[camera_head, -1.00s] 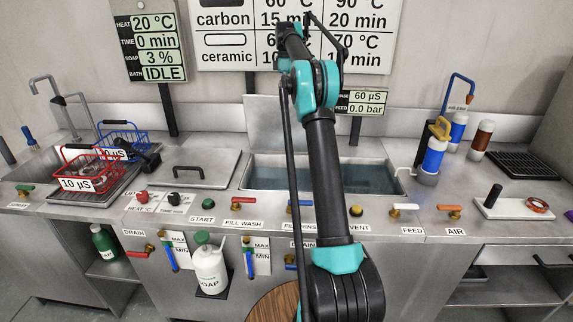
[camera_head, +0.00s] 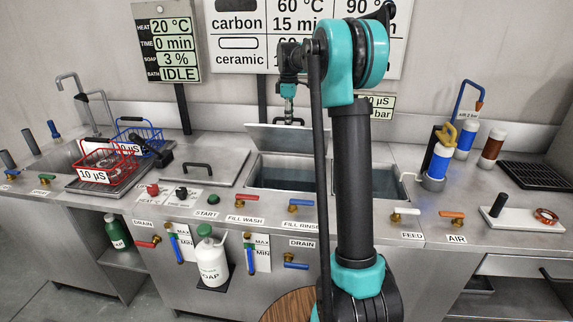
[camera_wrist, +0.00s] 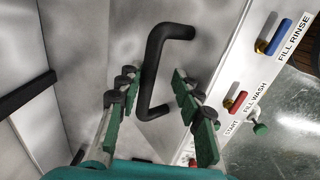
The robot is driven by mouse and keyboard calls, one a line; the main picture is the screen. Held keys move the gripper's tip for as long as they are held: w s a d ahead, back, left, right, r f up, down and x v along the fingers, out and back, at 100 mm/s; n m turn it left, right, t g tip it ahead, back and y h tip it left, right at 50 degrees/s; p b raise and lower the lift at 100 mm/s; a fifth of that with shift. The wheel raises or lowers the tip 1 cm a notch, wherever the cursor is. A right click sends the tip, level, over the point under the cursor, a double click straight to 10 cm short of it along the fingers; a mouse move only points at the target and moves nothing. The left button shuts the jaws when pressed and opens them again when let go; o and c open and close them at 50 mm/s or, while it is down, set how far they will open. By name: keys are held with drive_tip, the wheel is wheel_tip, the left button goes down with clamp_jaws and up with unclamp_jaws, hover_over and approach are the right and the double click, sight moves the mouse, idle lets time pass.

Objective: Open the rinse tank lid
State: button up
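The rinse tank (camera_head: 258,178) stands uncovered at the middle of the bench, with water in it. Its grey lid (camera_head: 275,138) is raised at the tank's back edge and tilted; my arm hides its right part. My gripper (camera_head: 289,112) is just above and behind the lid's upper edge, seen small. In the wrist view, a black bracket handle (camera_wrist: 152,72) lies between the two green-padded fingers of my gripper (camera_wrist: 155,82). The fingers are apart, with gaps to the handle, and look open. The finger contact is hidden from the head view.
A closed lid with a black handle (camera_head: 197,166) covers the tank to the left. Red (camera_head: 100,165) and blue (camera_head: 137,135) baskets stand further left. Valves line the front panel, including the blue FILL RINSE valve (camera_head: 300,202). Blue and brown canisters stand right.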

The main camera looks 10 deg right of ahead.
drive_tip(key=s+a+f, duration=0.3)
drive_tip(key=s+f, duration=0.7)
drive_tip(key=f, duration=0.3)
drive_tip(key=shift+a+t, duration=0.15)
drive_tip(key=shift+t, duration=0.25)
wheel_tip(320, 180, up, 20)
drive_tip(key=shift+s, duration=0.2)
idle(2.2)
drive_tip(key=shift+c, duration=0.5)
